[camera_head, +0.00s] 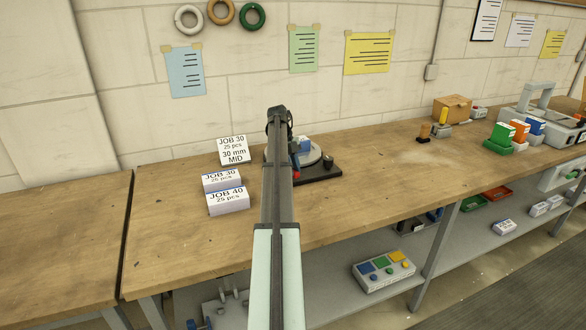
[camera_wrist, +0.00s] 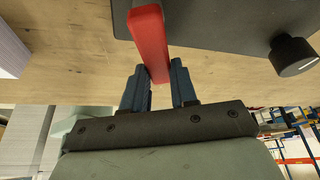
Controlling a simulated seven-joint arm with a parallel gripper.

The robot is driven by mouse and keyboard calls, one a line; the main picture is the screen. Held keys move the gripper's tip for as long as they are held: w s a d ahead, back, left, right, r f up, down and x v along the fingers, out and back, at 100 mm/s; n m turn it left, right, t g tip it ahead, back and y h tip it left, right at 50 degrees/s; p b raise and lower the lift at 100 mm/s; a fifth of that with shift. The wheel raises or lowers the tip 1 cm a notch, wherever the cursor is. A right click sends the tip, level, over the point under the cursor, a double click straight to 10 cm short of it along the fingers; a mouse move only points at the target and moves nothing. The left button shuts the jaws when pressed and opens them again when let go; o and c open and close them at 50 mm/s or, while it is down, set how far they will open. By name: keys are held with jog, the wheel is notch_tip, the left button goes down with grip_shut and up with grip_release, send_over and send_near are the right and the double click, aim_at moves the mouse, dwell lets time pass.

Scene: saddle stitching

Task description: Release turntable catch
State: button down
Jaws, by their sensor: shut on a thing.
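The turntable has a round grey disc (camera_head: 314,154) on a black base plate (camera_head: 322,173), standing on the bench just right of my arm in the head view. A blue and white block (camera_head: 304,145) sits on the disc. A red lever (camera_wrist: 151,42), which looks like the catch, runs between the blue fingers of my gripper (camera_wrist: 159,84) in the wrist view. My gripper is shut on this lever near its end. The base plate (camera_wrist: 225,22) and a black knob (camera_wrist: 292,55) show beside it. In the head view my arm hides most of the gripper and lever.
Label blocks (camera_head: 228,200) and a JOB 30 card (camera_head: 233,150) stand left of my arm. A wooden box (camera_head: 453,109) and green, orange and blue holders (camera_head: 503,134) stand farther right. A shelf (camera_head: 340,295) runs below.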

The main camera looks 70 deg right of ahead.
jog(key=c, duration=0.9)
grip_release()
